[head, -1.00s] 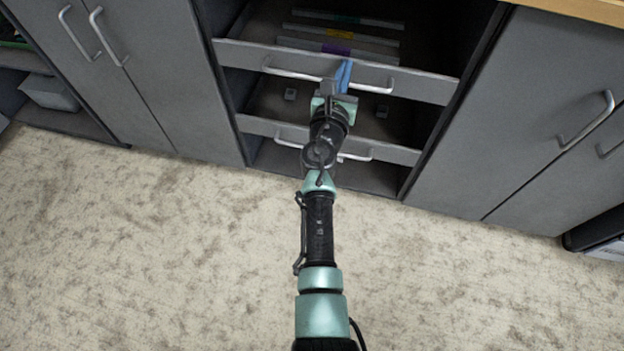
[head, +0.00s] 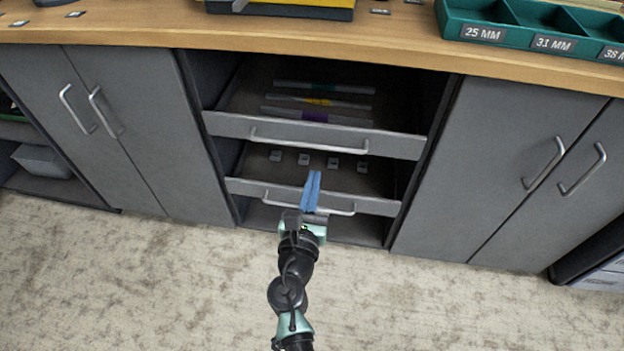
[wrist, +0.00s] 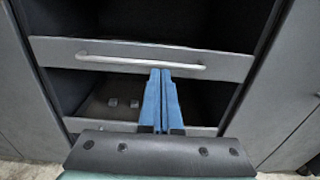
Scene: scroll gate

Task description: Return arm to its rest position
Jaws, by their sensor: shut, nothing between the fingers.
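My gripper (head: 311,191) has blue fingers that are shut with nothing between them. In the head view it is in front of the lower drawer (head: 245,189), with the fingers pointing toward the cabinet and overlapping that drawer's handle in the picture. I cannot tell how far it is from the handle. In the wrist view the closed fingers (wrist: 161,95) point at the upper drawer (wrist: 230,66), and their tips overlap its handle in the picture.
The upper drawer (head: 225,124) holds several thin strips with coloured labels. Several small grey blocks (head: 304,160) sit in the lower drawer. Cabinet doors (head: 510,150) flank the drawers. A wooden counter (head: 150,32) with a green bin (head: 485,22) runs above. The pale floor (head: 130,280) is clear.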

